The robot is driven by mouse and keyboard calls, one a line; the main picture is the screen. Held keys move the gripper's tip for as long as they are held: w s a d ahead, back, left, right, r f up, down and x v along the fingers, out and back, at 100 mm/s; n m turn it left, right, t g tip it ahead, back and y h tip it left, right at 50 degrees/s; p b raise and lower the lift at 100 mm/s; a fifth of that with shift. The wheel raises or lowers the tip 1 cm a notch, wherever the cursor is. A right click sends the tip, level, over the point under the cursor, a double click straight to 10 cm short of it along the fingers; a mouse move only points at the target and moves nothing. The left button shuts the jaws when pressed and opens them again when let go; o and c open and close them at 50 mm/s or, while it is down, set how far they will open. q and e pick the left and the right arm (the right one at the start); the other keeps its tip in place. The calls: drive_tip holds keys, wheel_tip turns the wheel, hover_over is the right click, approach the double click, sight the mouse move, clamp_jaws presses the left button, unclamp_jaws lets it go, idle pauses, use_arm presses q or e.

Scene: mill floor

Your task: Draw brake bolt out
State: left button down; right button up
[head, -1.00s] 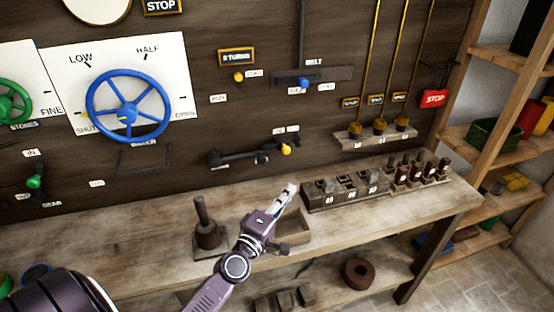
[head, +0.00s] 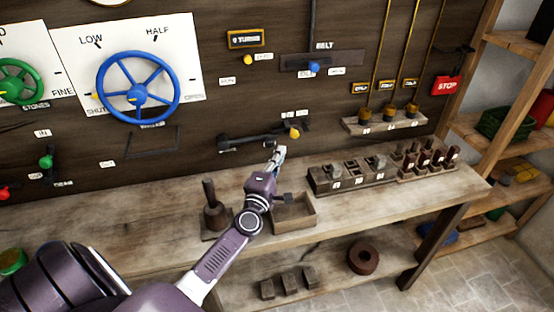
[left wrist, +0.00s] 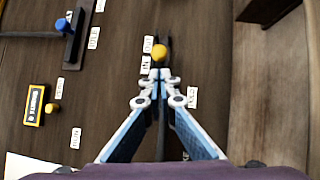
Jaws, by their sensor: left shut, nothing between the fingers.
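The bolt is a dark horizontal bar (head: 250,141) on the wooden wall panel, with a yellow knob (head: 294,133) at its right end and small white labels just above. My left gripper (head: 279,153) is just below and left of the knob in the head view, above the bench. In the left wrist view its fingers (left wrist: 160,82) come together, shut and empty, and the yellow knob (left wrist: 159,52) lies just past the tips. I cannot tell whether they touch. The gripper covers part of the bar in the wrist view. My right gripper is not in view.
A blue handwheel (head: 138,90) is left of the bolt. A belt slider with a blue knob (head: 314,68) is above it. An open wooden box (head: 296,222), a block rack (head: 330,186) and a post on a base (head: 212,215) stand on the bench below.

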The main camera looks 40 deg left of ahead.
sight(291, 131)
use_arm(q)
drive_tip(key=shift+x, duration=2.5)
drive_tip(key=w+d, duration=0.3)
drive_tip(key=shift+w+d, duration=0.1)
drive_tip(key=shift+w, duration=0.15)
drive_tip(key=shift+f, duration=0.1)
